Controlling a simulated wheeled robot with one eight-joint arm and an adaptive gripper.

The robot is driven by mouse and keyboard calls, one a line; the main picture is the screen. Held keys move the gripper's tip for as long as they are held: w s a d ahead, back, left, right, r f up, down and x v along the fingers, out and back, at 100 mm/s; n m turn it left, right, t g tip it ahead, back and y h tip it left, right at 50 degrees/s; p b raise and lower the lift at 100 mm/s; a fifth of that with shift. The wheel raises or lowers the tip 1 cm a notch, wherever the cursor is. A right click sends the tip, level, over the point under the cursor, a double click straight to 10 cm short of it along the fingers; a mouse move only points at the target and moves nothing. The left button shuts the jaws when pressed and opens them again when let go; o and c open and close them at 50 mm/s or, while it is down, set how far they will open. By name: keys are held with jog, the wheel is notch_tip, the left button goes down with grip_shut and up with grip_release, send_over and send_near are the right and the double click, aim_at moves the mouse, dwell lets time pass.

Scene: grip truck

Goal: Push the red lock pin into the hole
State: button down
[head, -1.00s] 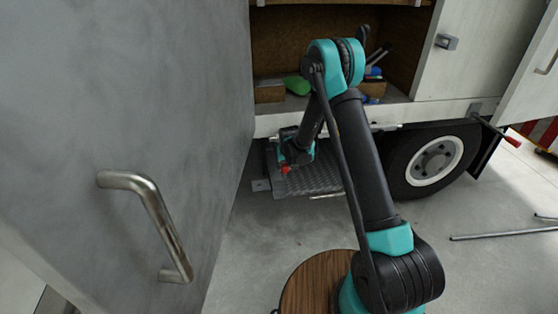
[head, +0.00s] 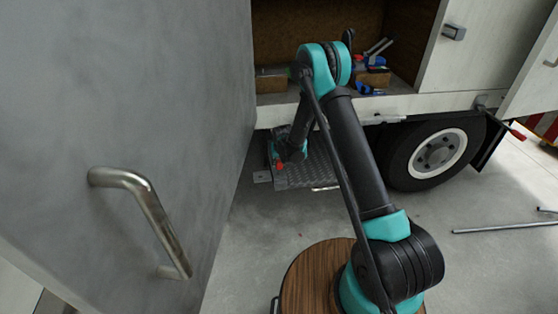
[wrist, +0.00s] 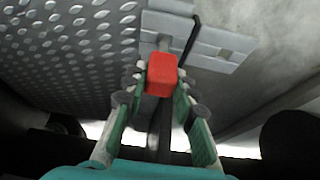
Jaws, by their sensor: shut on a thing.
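The red lock pin (wrist: 161,75) shows in the wrist view as a red block-shaped head between my fingertips. My gripper (wrist: 159,88) is shut on it, with a green-padded finger on each side. Just beyond the red head is a grey metal bracket (wrist: 215,50) with a shaft running toward it. The hole is not clearly visible, and I cannot tell how far the pin sits in it. In the head view, my gripper (head: 281,163) is small and low at the left side of the step, with a bit of red at its tip.
A metal tread-plate step (head: 310,170) hangs below the truck's open compartment. A grey door with a handle (head: 150,215) stands close on the left. A wheel (head: 435,155) is to the right. Metal rods (head: 500,228) lie on the floor at the right.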

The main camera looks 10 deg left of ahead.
aim_at(279, 168)
jog(key=shift+f, duration=1.7)
jog(key=shift+f, duration=0.3)
jog(key=c, duration=1.1)
grip_release()
jog(key=shift+c, duration=0.2)
